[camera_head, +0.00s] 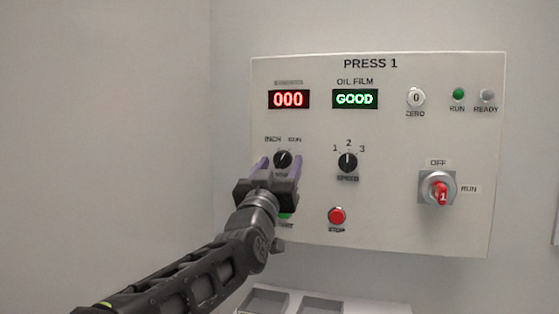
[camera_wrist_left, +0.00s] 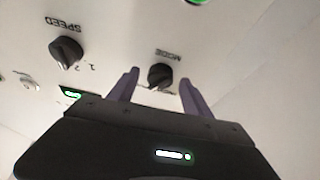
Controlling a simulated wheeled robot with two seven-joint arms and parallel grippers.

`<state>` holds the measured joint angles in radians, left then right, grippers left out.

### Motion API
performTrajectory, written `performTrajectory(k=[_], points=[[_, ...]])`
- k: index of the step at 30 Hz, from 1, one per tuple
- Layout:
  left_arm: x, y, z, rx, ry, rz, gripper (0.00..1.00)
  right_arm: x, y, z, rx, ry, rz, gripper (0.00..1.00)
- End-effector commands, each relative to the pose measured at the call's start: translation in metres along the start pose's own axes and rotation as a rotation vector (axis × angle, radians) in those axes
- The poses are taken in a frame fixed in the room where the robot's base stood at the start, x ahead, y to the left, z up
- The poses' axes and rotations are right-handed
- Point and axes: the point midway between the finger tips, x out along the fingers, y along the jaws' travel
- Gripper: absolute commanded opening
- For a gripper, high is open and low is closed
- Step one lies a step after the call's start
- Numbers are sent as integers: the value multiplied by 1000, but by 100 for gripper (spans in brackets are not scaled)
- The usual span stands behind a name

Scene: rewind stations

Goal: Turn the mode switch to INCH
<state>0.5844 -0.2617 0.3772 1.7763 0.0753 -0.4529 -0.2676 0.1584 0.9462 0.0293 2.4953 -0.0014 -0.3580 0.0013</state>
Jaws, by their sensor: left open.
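The mode switch (camera_head: 283,158) is a small black rotary knob on the PRESS 1 panel, with INCH printed at its upper left and RUN at its upper right. Its pointer seems to lean toward RUN, but it is too small to be sure. My left gripper (camera_head: 279,165) is open, with one purple finger on each side of the knob. In the left wrist view the mode switch (camera_wrist_left: 160,76) shows between the fingertips of my left gripper (camera_wrist_left: 158,80), with a gap on both sides. The gripper partly hides the MODE label in the head view. My right gripper is not in view.
The speed knob (camera_head: 347,162) is right of the mode switch. The green start button (camera_head: 285,215) is partly hidden below my gripper. The red stop button (camera_head: 337,216) and red-handled OFF/RUN switch (camera_head: 440,190) are further right. A tray (camera_head: 290,294) is below the panel.

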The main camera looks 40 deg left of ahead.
Motion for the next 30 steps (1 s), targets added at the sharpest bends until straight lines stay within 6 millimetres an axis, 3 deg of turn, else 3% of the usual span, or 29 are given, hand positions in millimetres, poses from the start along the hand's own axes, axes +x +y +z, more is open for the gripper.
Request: performTrajectory(k=[8,30], points=[[2,0,0,0,1,0,57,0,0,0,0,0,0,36],[1,0,0,0,0,0,0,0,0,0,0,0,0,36]])
